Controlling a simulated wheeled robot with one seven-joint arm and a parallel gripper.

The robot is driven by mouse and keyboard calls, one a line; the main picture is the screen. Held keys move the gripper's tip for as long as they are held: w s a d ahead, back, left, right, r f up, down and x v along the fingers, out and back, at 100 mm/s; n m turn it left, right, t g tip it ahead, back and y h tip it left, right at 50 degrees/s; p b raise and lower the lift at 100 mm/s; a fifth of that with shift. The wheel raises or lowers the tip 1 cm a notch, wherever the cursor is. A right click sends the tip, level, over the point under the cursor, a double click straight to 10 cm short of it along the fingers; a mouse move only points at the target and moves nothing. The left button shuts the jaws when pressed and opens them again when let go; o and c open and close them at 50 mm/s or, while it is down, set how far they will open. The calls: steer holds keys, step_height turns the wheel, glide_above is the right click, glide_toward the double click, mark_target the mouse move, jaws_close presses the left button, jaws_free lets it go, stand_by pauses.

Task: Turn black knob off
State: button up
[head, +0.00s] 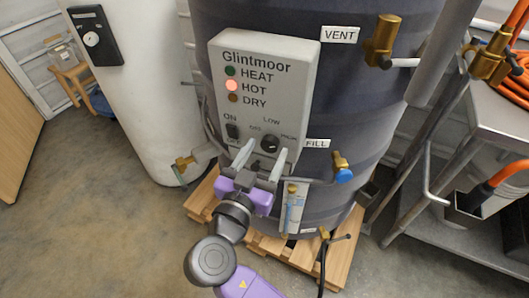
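The black knob (269,144) is a small round dial on the lower right of the grey Glintmoor control panel (283,75). The labels LOW and MAX stand around it; a smaller label at its upper left is too small to read surely. Its pointer direction cannot be told. My gripper (262,156) is open, with its two pale fingers spread apart just below the knob, one to the left and one at the lower right. Whether a finger touches the panel cannot be told. Nothing shows held between the fingers.
A black ON rocker switch (233,131) sits left of the knob. The HOT light (232,85) glows red. A brass valve with a blue handle (343,175) juts out at the right. A metal cart (500,130) stands at far right; open floor lies left.

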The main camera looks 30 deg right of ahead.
jaws_close()
steer(key=shift+n, duration=0.4)
stand_by(0.4)
steer(key=n+p, duration=0.3)
steer(key=n, duration=0.2)
steer(key=n+p, duration=0.3)
steer(key=n, duration=0.2)
steer(key=shift+r+n+p, duration=0.1)
steer(key=shift+n+p, duration=0.25)
steer(key=shift+n, duration=0.05)
steer(key=n+p, duration=0.5)
steer(key=n, duration=0.1)
steer(key=n+p, duration=0.2)
steer(key=n, duration=0.1)
steer(key=shift+n+p, duration=0.3)
steer(key=shift+p, duration=0.1)
steer(key=shift+f+n+p, duration=0.2)
steer(key=shift+n+p, duration=0.6)
steer(key=shift+n, duration=0.4)
steer(key=shift+a, duration=0.1)
